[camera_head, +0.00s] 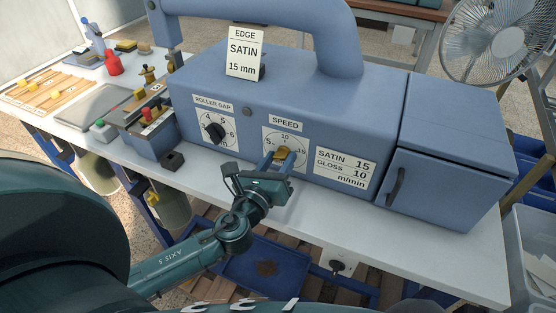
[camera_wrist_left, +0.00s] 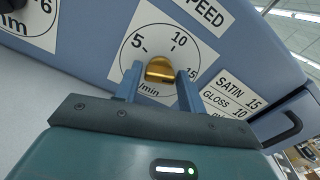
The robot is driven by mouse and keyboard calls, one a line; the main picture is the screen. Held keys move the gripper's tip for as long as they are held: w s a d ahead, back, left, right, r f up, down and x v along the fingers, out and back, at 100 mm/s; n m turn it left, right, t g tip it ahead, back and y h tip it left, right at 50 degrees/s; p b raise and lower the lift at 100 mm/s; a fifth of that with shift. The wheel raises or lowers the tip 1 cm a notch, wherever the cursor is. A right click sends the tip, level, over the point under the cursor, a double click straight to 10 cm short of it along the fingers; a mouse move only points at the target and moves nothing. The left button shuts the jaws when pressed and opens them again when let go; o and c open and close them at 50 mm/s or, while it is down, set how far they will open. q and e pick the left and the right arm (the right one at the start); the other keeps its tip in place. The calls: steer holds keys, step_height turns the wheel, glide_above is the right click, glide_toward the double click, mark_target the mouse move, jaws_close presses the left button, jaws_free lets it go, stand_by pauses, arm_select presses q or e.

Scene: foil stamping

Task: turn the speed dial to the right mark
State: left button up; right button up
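The speed dial is a brass knob (camera_wrist_left: 160,69) on a round white scale (camera_wrist_left: 148,40) marked 5, 10 and 15 on the front of the blue machine. In the head view the knob (camera_head: 281,153) sits under the SPEED label (camera_head: 285,122). My left gripper (camera_head: 276,162) is at the dial, its two blue fingers on either side of the knob. In the left wrist view the fingers (camera_wrist_left: 160,88) stand apart with visible gaps beside the knob. The knob's pointer direction is not clear. The right gripper is not in view.
A card reading EDGE SATIN 15 mm (camera_head: 243,54) stands on the machine. A plate (camera_head: 344,168) lists SATIN 15 and GLOSS 10 m/min. The black roller gap knob (camera_head: 215,132) is left of the speed dial. A door handle (camera_head: 395,187) sticks out at right. The white tabletop (camera_head: 440,245) is clear at front right.

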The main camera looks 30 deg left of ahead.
arm_select(q)
steer(key=shift+o, duration=1.4)
steer(key=s+b, duration=0.3)
steer(key=s, duration=1)
steer(key=shift+d+b, duration=0.35)
steer(key=shift+b, duration=0.05)
